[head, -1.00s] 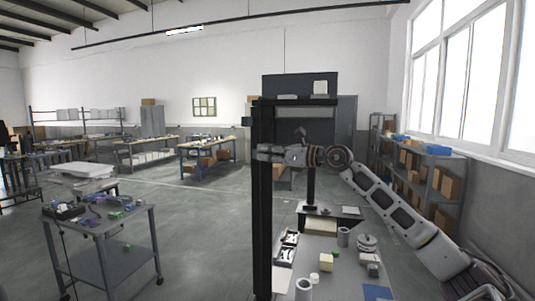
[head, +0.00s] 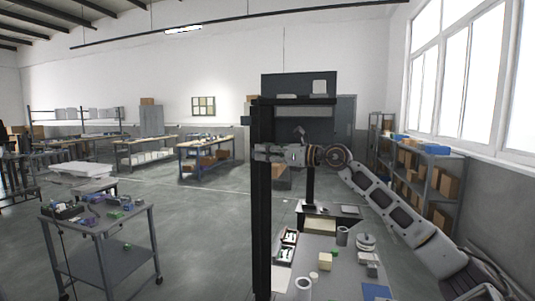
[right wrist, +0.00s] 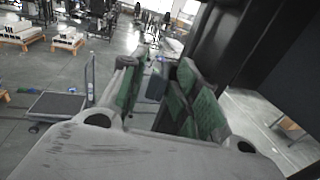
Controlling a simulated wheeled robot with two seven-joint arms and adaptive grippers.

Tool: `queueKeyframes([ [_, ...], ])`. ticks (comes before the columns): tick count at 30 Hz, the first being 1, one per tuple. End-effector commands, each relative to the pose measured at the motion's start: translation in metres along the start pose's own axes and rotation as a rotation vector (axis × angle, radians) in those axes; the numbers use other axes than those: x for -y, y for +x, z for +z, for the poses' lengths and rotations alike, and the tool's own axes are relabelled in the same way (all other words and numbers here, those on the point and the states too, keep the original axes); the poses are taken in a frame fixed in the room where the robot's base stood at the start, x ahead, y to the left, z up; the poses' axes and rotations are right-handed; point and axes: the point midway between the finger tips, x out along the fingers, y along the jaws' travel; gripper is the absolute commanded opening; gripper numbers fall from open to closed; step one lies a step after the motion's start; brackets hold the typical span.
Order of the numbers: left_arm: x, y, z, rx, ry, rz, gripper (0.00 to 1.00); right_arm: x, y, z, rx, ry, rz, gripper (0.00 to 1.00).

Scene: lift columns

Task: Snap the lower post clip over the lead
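The black upright post (head: 262,215) stands in the middle of the head view. My right gripper (head: 268,153) reaches it from the right at about mid-height, its fingers overlapping the post in the picture. In the right wrist view my right gripper (right wrist: 153,92) has its green-padded fingers apart. A small dark grey block (right wrist: 157,86) shows between and beyond the fingertips; I cannot tell whether it is the lower post clip. The post fills the upper right of that view (right wrist: 215,40). I cannot make out the lead. My left gripper is not in view.
Below the gripper is a grey bench top (head: 325,250) with a tray (head: 287,247), grey cylinders (head: 303,289) and small blocks. A trolley (head: 105,240) stands at the left. Shelving (head: 430,185) lines the right wall. Floor between trolley and post is clear.

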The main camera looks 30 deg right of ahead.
Motion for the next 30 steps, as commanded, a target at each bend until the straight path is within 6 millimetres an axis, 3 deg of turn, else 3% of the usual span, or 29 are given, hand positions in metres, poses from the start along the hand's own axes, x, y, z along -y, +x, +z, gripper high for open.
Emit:
queueKeyframes([
  [30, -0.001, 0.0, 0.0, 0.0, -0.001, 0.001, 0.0, 0.002, -0.021, -0.001, 0.0, 0.001, -0.003, 0.33],
])
